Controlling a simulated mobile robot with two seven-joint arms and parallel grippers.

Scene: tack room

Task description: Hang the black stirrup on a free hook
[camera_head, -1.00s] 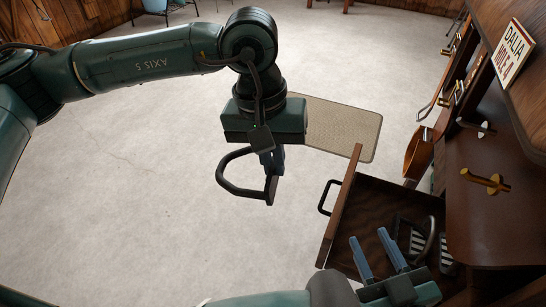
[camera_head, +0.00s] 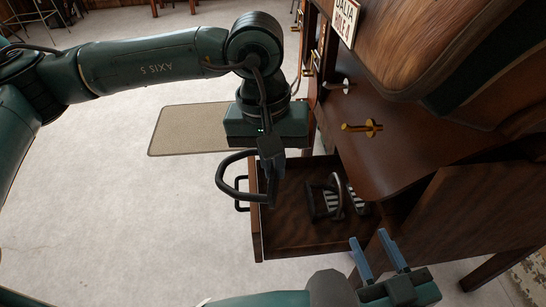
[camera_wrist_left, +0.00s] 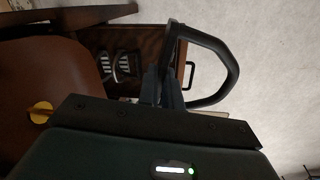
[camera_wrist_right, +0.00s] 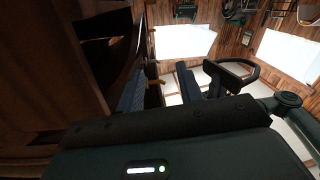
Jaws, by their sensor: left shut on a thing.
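My left gripper (camera_head: 271,160) is shut on the black stirrup (camera_head: 223,184) and holds it in the air by one side, its loop sticking out left. The loop also shows in the left wrist view (camera_wrist_left: 236,72). A brass hook (camera_head: 362,127) on the dark wooden cabinet stands bare, to the right of my left gripper and apart from the stirrup. A pale-tipped hook (camera_head: 338,84) and further brass hooks (camera_head: 307,71) are behind it; whether these are free is hard to tell. My right gripper (camera_head: 378,257) is open and empty, low at the front.
An open drawer (camera_head: 258,225) lies beyond and below the held stirrup, with other dark stirrups with striped treads (camera_head: 330,198) in it. A brown saddle-like form (camera_head: 410,45) overhangs the cabinet (camera_head: 390,160) beside a name sign (camera_head: 345,18). Floor on the left is clear around a mat (camera_head: 185,130).

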